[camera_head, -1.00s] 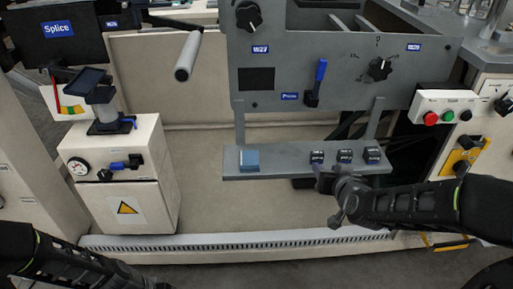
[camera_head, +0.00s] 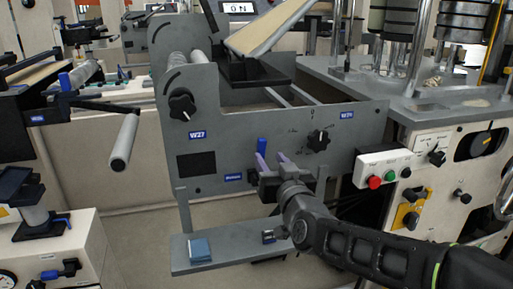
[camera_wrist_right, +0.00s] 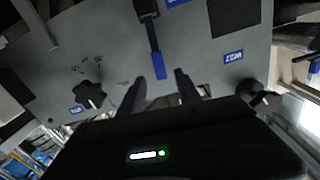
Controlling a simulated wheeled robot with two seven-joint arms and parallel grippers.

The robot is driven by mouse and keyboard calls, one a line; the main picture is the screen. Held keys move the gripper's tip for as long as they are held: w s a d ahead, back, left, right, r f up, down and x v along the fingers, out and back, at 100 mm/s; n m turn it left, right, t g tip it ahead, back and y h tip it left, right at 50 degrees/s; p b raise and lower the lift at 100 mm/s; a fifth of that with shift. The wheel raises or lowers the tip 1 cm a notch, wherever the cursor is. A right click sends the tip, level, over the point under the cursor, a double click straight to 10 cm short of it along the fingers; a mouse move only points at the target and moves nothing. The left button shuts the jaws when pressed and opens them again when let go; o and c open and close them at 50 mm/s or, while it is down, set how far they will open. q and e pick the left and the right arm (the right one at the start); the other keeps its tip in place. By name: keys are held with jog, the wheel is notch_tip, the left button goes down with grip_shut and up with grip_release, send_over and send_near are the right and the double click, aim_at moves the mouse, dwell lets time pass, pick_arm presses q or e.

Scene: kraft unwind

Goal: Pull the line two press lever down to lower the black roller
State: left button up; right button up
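The blue-handled lever (camera_head: 262,147) stands upright on the grey machine panel, beside a small blue label (camera_head: 233,177). My right gripper (camera_head: 271,157) is in front of the panel at the lever, its two fingers apart. In the right wrist view, which is turned upside down, the blue handle (camera_wrist_right: 157,64) points towards the gap between the open fingers (camera_wrist_right: 160,78). Its tip lies near the fingertips, with no clear contact. The lever's base is partly hidden behind my gripper in the head view. I cannot make out the black roller for certain. My left gripper is out of view.
Black knobs (camera_head: 182,104) (camera_head: 318,140) flank the lever. A control box with red and green buttons (camera_head: 374,182) is to the right. Below is a grey shelf (camera_head: 225,254) with a blue block (camera_head: 199,250). A grey roller end (camera_head: 124,137) juts out at left.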

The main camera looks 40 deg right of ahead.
aim_at(263, 148)
jog(key=b+x, duration=0.1)
jog(key=x, duration=0.6)
jog(key=shift+w+d, duration=0.15)
jog(key=shift+w, duration=0.25)
jog(key=shift+c, duration=0.3)
grip_shut()
dwell(0.8)
